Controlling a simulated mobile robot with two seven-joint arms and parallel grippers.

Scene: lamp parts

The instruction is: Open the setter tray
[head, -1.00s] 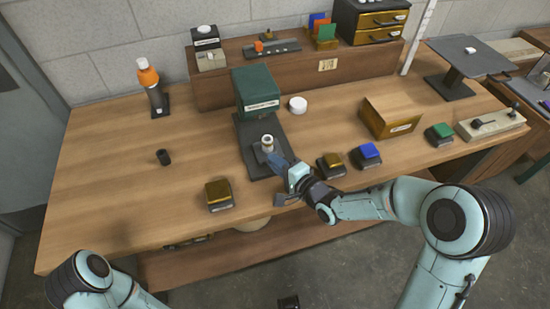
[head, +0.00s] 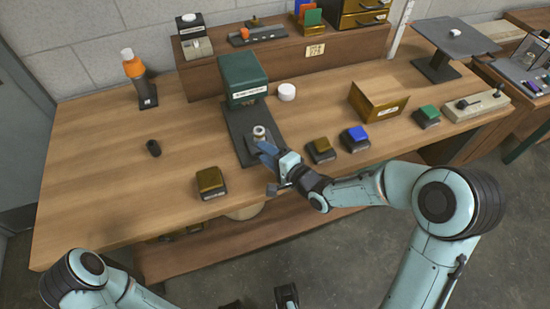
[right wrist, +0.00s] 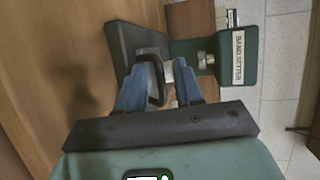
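The band setter (head: 243,78) is a green block with a white label on a dark base plate (head: 238,125), on the wooden table. Its label also shows in the right wrist view (right wrist: 238,50). A small dark tray part with a pale round piece (head: 259,131) on it sits at the front of the plate. My right gripper (head: 264,148) reaches it from the front. In the right wrist view its blue fingers (right wrist: 160,75) stand apart around a dark loop handle (right wrist: 157,80), with a gap beside the right finger. My left gripper is mostly out of sight at the bottom edge.
A white round cap (head: 287,92) lies right of the setter.

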